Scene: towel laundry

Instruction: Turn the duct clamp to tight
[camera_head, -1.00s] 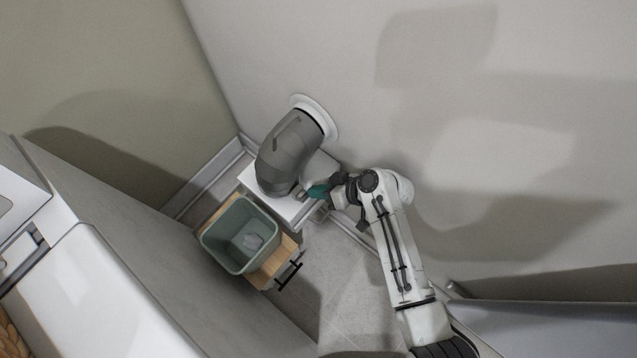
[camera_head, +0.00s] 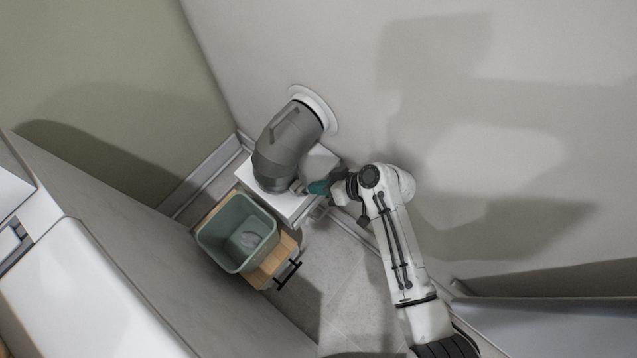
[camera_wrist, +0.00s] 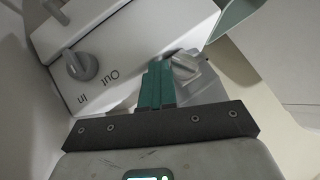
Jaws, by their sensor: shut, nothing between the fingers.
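A grey elbow duct (camera_head: 283,148) runs from a white wall ring down to a white box (camera_head: 292,203). A small grey knob-like piece (camera_head: 297,187), which looks like the clamp, is at the duct's lower end. In the wrist view a grey knob (camera_wrist: 186,66) sits on the white box's edge, just right of my fingertips. My gripper (camera_head: 318,188) has teal fingers, shut together and empty; they also show in the wrist view (camera_wrist: 157,78). The fingertips are beside the knob; I cannot tell if they touch it. The clamp's tightness markings cannot be read.
In the wrist view, another grey knob (camera_wrist: 80,66) sits by "In" and "Out" labels. A green bin (camera_head: 237,235) stands on a wooden drawer (camera_head: 268,268) with a black handle. White machines fill the lower left. Walls close in behind; some grey floor (camera_head: 345,285) is open.

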